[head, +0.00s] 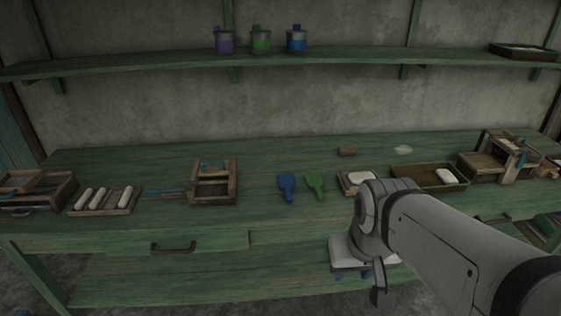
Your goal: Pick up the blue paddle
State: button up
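The blue paddle (287,185) lies flat on the green workbench, near the middle, with its narrow handle toward the front edge. A green paddle (315,183) of similar shape lies close beside it on the right. My arm reaches in from the lower right. Its end (378,288) hangs in front of the bench's front edge, to the right of and nearer than the paddles. The fingers are small and mostly seen from the side, so whether they are open or shut is not clear. I see nothing held.
A wooden frame (213,183) stands left of the paddles; a tray of white rolls (104,201) is further left. Right of the paddles are a small tray with a white block (357,181) and a green box (427,180). Bench space behind the paddles is clear.

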aim_at(286, 181)
jog(key=k, duration=1.2)
jog(key=u, duration=0.65)
jog(key=i, duration=2.2)
jog(key=z, duration=0.8)
jog(key=i, duration=0.4)
jog(key=z, duration=0.35)
